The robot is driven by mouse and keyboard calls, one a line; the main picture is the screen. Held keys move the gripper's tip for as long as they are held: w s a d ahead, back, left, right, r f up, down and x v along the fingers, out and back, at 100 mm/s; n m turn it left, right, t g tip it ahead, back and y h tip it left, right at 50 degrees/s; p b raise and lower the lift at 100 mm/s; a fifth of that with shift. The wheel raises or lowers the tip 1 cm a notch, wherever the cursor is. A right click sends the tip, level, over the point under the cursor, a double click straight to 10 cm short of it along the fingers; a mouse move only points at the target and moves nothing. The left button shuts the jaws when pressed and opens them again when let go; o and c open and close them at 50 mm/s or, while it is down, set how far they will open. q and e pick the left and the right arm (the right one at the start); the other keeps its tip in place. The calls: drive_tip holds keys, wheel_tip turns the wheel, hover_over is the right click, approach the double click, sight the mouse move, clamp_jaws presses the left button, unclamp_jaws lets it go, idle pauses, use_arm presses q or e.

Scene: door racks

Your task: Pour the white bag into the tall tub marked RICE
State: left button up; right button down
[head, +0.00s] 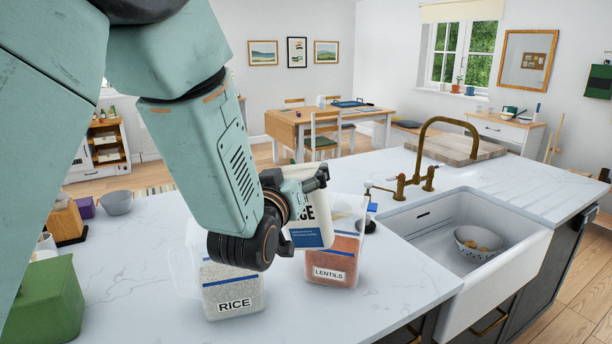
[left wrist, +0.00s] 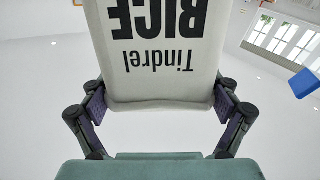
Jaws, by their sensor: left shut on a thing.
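My left gripper (head: 308,183) is shut on the white bag (head: 312,222). In the head view the bag is partly hidden by my wrist and shows dark letters and a blue panel. In the left wrist view the bag (left wrist: 155,45) reads "Tindrel RICE" upside down, with a finger on each side. The clear tub marked RICE (head: 234,292) stands on the counter below my wrist, with pale grains inside. Its top is largely hidden by my arm. The bag is to the right of this tub's top, in front of part of the LENTILS tub. My right gripper is not in view.
The LENTILS tub (head: 332,262), with orange contents, stands just right of the RICE tub. A white sink (head: 466,262) holding a colander (head: 478,240) lies further right, with a brass tap (head: 425,150) behind. A green box (head: 42,300) stands at left.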

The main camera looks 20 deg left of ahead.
use_arm(q)
drive_tip(key=a+r+n+p, duration=0.2)
drive_tip(key=a+r+n, duration=0.2)
drive_tip(key=n, duration=0.7)
drive_tip(key=shift+s+a+p, duration=0.2)
drive_tip(key=shift+a+p, duration=0.1)
drive_tip(key=shift+a, duration=0.7)
